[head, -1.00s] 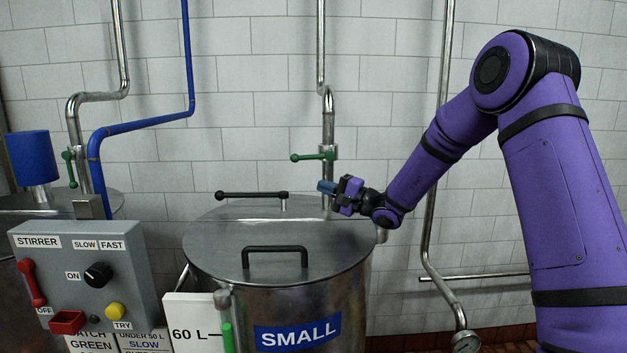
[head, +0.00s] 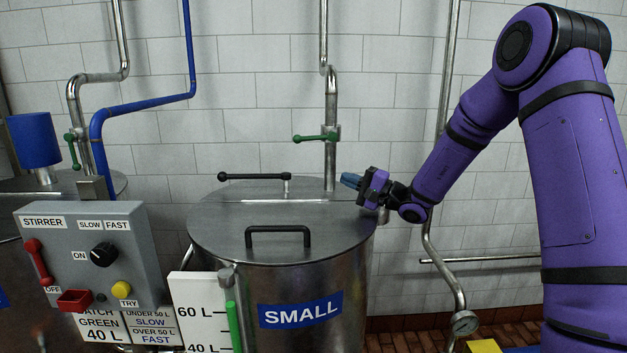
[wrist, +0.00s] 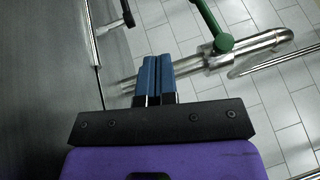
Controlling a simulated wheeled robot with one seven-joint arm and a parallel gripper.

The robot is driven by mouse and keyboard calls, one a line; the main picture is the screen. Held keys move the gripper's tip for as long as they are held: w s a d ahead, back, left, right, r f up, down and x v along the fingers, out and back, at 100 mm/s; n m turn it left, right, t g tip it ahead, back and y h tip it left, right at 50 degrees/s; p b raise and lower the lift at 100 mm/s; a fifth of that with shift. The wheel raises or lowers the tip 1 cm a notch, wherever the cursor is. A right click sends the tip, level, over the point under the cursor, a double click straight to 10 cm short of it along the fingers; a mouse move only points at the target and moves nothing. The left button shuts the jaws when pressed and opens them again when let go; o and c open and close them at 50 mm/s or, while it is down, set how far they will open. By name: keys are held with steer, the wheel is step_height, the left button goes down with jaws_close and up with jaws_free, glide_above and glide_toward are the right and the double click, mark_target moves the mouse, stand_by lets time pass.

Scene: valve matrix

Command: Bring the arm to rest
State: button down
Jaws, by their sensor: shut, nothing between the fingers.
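My purple arm comes in from the right in the head view. My gripper (head: 350,181) is beside the upper right rim of the steel vat labelled SMALL (head: 300,311), in front of the tiled wall. Its blue fingers are together with nothing between them, and they also show closed in the wrist view (wrist: 155,75). The green-handled valve (head: 317,137) on the vertical pipe is up and left of the fingers, with its lever lying level. In the wrist view the green handle (wrist: 222,42) is just beyond the fingertips, apart from them.
The vat lid has a black handle (head: 278,231) and a black-knobbed lever (head: 254,177). A grey STIRRER box (head: 75,250) with switches stands at the left. A yellow object (head: 485,346) is at the bottom right.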

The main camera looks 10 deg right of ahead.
steer(key=s+a+r+n+g+h, duration=0.1)
steer(key=s+a+r+n+g, duration=0.2)
steer(key=s, duration=0.4)
steer(key=s+a+r+n+g+h, duration=0.1)
steer(key=s+a+n+g, duration=0.2)
steer(key=s, duration=0.4)
steer(key=s+a+r+n+g+h, duration=0.1)
steer(key=s+a+r+g, duration=0.2)
steer(key=s+g, duration=0.3)
steer(key=s+d+t+h, duration=0.1)
steer(key=s+d+h, duration=0.3)
steer(key=s, duration=0.3)
steer(key=s+d+r+n+t+h, duration=0.1)
steer(key=s+d+h, duration=0.3)
steer(key=s, duration=0.4)
steer(key=s+d+t+h, duration=0.2)
steer(key=s+d+h, duration=0.2)
steer(key=s, duration=0.3)
steer(key=shift+s+d+r+n+h, duration=0.2)
steer(key=shift+d+n+h, duration=0.1)
steer(key=shift+n+h, duration=0.1)
